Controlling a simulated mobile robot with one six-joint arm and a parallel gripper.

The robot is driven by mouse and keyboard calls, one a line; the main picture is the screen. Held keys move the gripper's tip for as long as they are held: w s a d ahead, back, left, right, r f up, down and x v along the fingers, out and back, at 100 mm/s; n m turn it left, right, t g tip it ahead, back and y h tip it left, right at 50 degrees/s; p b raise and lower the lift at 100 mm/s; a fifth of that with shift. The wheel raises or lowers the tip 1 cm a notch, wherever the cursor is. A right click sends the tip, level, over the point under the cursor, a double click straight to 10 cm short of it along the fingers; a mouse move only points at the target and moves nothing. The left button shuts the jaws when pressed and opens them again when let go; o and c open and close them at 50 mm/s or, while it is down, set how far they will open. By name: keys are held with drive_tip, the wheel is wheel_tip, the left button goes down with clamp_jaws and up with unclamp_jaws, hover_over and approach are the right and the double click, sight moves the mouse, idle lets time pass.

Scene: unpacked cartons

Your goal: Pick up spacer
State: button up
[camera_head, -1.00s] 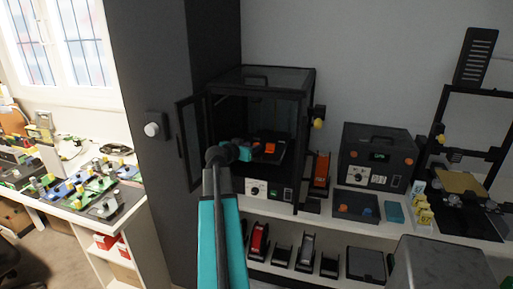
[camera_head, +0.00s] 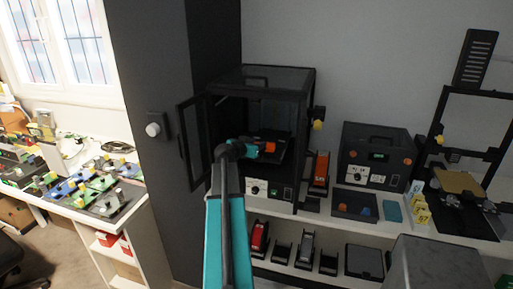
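A small orange-red block, which may be the spacer (camera_head: 269,147), sits on the dark bed inside the black enclosed printer (camera_head: 262,80). The printer's door (camera_head: 191,142) stands open to the left. My teal and dark arm reaches in from below, and my gripper (camera_head: 256,150) is inside the printer, just left of the block. The gripper is small and partly hidden by the arm's wrist. I cannot tell whether its fingers are open or touch the block.
A black box with dials (camera_head: 376,157) and an open-frame printer (camera_head: 460,185) stand on the white shelf to the right. A dark tray (camera_head: 354,204) lies in front of the box. Spools sit on the shelf below. A bench with several small devices (camera_head: 90,185) is at the left.

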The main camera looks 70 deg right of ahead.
drive_tip(key=c, duration=0.8)
drive_tip(key=shift+r, duration=0.2)
drive_tip(key=shift+w+r, duration=0.15)
drive_tip(key=shift+r, duration=1.45)
drive_tip(key=w+a+b, duration=0.2)
drive_tip(key=a+b, duration=0.6)
drive_tip(key=a, duration=0.9)
drive_tip(key=shift+a+f, duration=0.15)
drive_tip(key=shift+a, duration=0.2)
drive_tip(key=shift+b, duration=0.6)
